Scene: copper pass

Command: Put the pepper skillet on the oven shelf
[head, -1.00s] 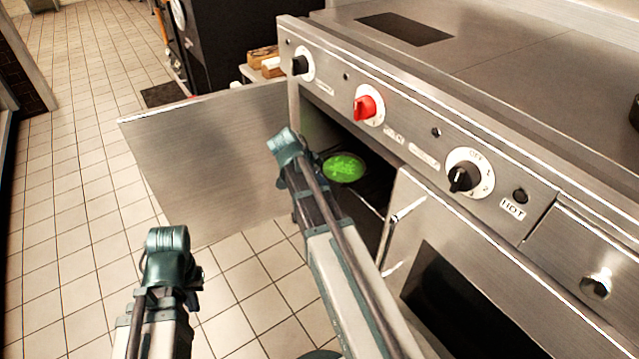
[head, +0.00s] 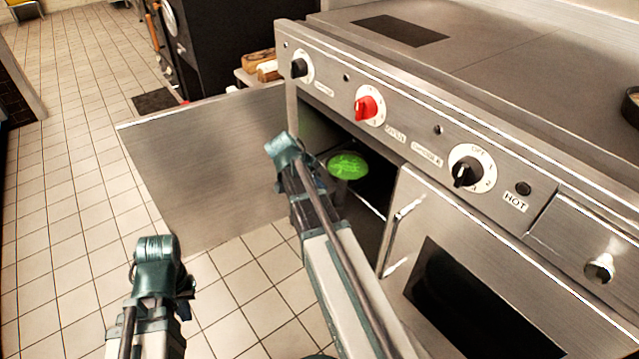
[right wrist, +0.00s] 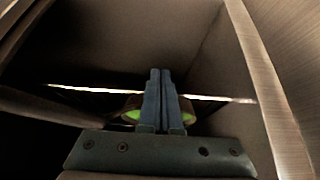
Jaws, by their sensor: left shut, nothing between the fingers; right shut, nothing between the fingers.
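The pepper skillet (head: 347,166), seen as a round of bright green, is inside the open oven compartment, beyond my right arm. Its handle does not show, and I cannot tell exactly how it rests on the shelf. My right gripper (right wrist: 161,78) is shut and empty, pointing into the compartment. In the right wrist view, the skillet's green contents (right wrist: 131,115) show on both sides of the fingers. In the head view the right fingers are hidden beyond the teal wrist. My left gripper (head: 160,268) is shut and empty over the floor at lower left; its fingertips are not clear.
The open oven door (head: 205,165) stands out to the left of the compartment. A second closed door (head: 480,300) with a dark window is at right. The control panel with knobs (head: 367,108) runs above the opening. Tiled floor at left is clear.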

